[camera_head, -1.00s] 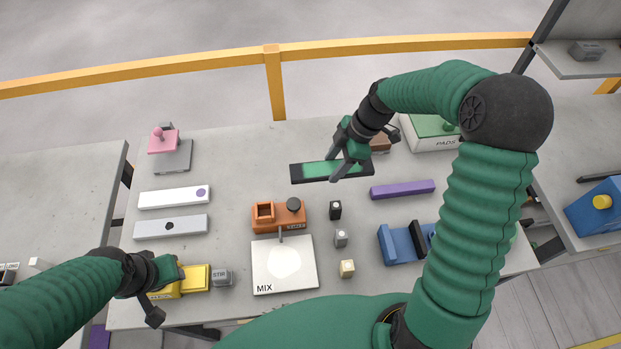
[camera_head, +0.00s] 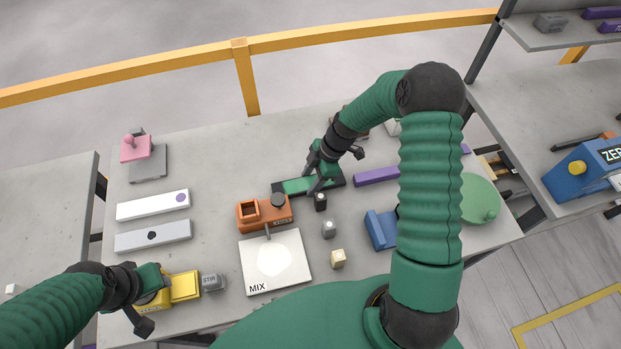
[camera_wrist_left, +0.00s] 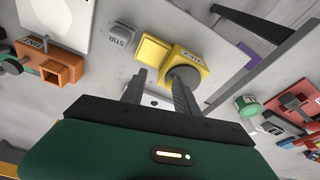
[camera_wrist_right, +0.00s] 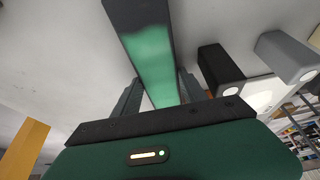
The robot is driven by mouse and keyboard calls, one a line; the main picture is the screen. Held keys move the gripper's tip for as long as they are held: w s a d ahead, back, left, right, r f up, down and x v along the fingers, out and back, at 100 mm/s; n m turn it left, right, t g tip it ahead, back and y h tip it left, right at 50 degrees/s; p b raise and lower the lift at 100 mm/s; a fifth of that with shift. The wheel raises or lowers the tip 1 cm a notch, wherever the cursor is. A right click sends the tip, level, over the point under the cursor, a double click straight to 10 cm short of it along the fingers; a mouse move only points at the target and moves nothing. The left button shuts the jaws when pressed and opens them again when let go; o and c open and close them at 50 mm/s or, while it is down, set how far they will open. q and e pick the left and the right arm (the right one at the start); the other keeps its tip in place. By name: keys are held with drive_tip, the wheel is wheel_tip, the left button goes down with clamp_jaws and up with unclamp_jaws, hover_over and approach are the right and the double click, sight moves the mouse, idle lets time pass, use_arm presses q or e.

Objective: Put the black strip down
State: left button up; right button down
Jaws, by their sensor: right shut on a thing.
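The black strip (camera_head: 293,186), with a green top face, is in my right gripper (camera_head: 319,184) at the back middle of the stone slab. It lies just behind the orange block and dark knob. In the right wrist view the strip (camera_wrist_right: 150,45) runs away from me between the two fingers of the right gripper (camera_wrist_right: 158,92), which is shut on it. I cannot tell whether its underside touches the slab (camera_head: 220,160). My left gripper (camera_head: 152,305) is open and empty beside the yellow block (camera_head: 183,286); its spread fingers also show in the left wrist view (camera_wrist_left: 157,88).
The orange block (camera_head: 250,214), a white MIX plate (camera_head: 272,262) and small black (camera_head: 320,202), grey (camera_head: 328,229) and cream (camera_head: 338,258) blocks stand close in front. A purple bar (camera_head: 376,176) lies to the right. White (camera_head: 150,205) and grey bars (camera_head: 150,236) lie left.

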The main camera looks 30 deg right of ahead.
drive_tip(key=c, duration=1)
unclamp_jaws()
drive_tip(key=shift+f, duration=0.1)
drive_tip(key=shift+o, duration=1.4)
drive_tip(key=shift+d, duration=0.15)
drive_tip(key=shift+o, duration=0.4)
drive_tip(key=shift+d, duration=0.15)
